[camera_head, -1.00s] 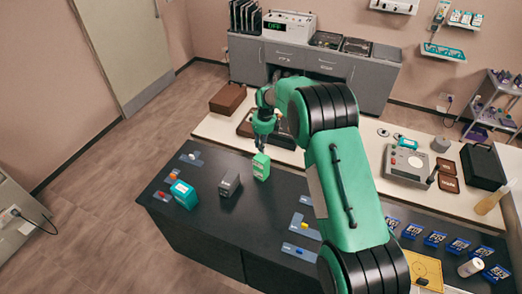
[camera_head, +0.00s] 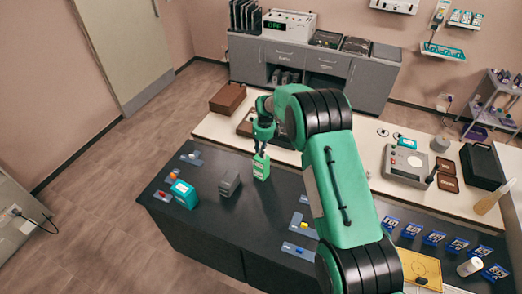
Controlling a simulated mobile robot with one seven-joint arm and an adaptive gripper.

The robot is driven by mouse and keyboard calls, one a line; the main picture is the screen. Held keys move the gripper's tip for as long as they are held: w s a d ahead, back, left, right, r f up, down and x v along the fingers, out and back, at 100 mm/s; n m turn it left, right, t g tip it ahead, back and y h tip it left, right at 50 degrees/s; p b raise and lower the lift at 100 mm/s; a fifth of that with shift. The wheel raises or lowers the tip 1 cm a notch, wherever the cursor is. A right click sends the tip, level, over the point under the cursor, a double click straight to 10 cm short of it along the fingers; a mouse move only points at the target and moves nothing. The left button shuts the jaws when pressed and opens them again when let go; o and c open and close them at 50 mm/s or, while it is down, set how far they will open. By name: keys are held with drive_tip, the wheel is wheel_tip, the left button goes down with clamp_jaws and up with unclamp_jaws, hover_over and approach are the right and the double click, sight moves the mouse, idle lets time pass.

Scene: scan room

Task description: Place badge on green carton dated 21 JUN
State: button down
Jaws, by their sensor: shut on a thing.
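The light green carton (camera_head: 261,169) stands upright near the back edge of the black counter. My gripper (camera_head: 260,151) points down at the top of this carton, its fingertips at or just above it. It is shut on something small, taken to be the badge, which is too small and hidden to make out. I cannot tell whether it touches the carton. A teal carton (camera_head: 185,194) and a grey carton (camera_head: 229,184) stand to the left. Any date print is too small to read.
The black counter (camera_head: 222,224) holds grey plates with small coloured pieces, at left (camera_head: 162,196) and right (camera_head: 299,251). A brown box (camera_head: 227,98) stands on the pale bench behind. A grey device (camera_head: 405,166) and blue packets (camera_head: 411,230) lie to the right.

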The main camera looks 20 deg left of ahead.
drive_tip(key=c, duration=1.6)
unclamp_jaws()
drive_tip(key=shift+c, duration=0.2)
wheel_tip(320, 180, up, 12)
drive_tip(key=d+b, duration=0.1)
drive_tip(key=shift+s+d, duration=0.15)
drive_tip(key=shift+s, duration=0.1)
drive_tip(key=shift+r, duration=0.15)
